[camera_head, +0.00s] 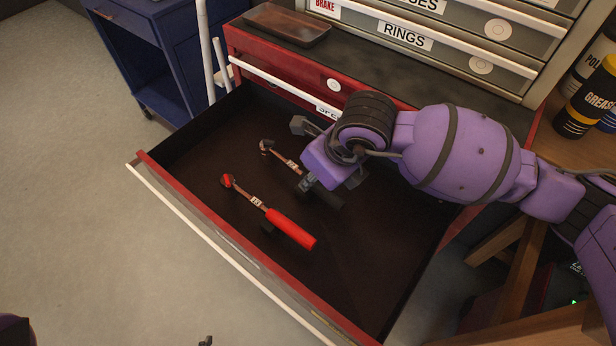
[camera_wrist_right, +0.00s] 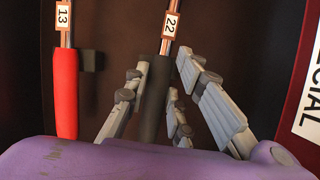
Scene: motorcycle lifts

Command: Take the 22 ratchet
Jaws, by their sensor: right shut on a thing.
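The 22 ratchet (camera_head: 283,160) lies in the open red drawer (camera_head: 390,262), with its label and head showing and its dark handle partly hidden by my right gripper (camera_head: 325,183). In the right wrist view, the ratchet's black handle (camera_wrist_right: 155,105) stands between the fingers of my right gripper (camera_wrist_right: 160,75), which is shut on it. A red-handled ratchet labelled 13 (camera_head: 290,228) lies beside it, nearer the drawer front; it also shows in the right wrist view (camera_wrist_right: 65,95). Only a small grey tip at the bottom edge of the head view may be my left gripper (camera_head: 206,341).
The drawer's front wall with a white handle (camera_head: 225,253) is on the near side. A dark tray (camera_head: 287,24) sits on the red cabinet, before a grey drawer unit (camera_head: 465,45). Black and yellow bottles (camera_head: 585,105) stand at right. The drawer's near right floor is bare.

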